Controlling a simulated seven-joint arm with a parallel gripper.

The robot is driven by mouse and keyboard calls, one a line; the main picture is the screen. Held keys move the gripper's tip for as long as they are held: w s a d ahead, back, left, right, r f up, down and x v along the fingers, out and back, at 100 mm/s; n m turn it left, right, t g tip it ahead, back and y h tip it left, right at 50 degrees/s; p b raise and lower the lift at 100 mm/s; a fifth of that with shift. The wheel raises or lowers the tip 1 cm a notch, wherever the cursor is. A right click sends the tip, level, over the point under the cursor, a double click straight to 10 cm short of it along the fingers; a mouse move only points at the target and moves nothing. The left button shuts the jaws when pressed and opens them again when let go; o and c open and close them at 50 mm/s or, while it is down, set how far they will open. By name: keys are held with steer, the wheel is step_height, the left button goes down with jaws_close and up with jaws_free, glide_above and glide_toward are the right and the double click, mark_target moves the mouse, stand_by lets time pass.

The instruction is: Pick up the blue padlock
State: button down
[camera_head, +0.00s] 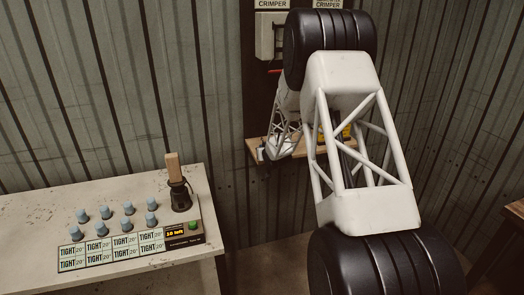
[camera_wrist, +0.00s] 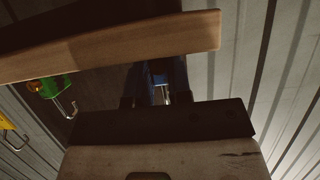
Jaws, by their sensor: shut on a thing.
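In the wrist view, a blue padlock (camera_wrist: 159,79) with a silver shackle shows between the dark fingers of my gripper (camera_wrist: 158,84). My gripper is shut on it, close to the edge of a wooden board. Much of the padlock is hidden by the fingers and by the shadow there. In the head view, my arm reaches to the wooden shelf on the back wall, and the blue padlock cannot be made out.
A green padlock (camera_wrist: 50,87) and a yellow padlock (camera_wrist: 10,123) show left of my gripper. The wooden board (camera_wrist: 120,45) crosses close to the fingers. A white table (camera_head: 30,215) at left holds a panel with several knobs (camera_head: 128,208) and an upright handle (camera_head: 173,166).

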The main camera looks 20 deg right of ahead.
steer(key=shift+r, duration=0.15)
steer(key=shift+r, duration=1.4)
steer(key=shift+s+r, duration=0.15)
steer(key=shift+r, duration=0.15)
steer(key=s+a+r, duration=0.1)
steer(key=s+a, duration=0.1)
steer(key=s, duration=1.3)
steer(key=shift+s+a+r, duration=0.15)
steer(key=shift+s+a, duration=0.1)
steer(key=shift+a, duration=0.05)
steer(key=shift+w+a, duration=0.1)
stand_by(0.5)
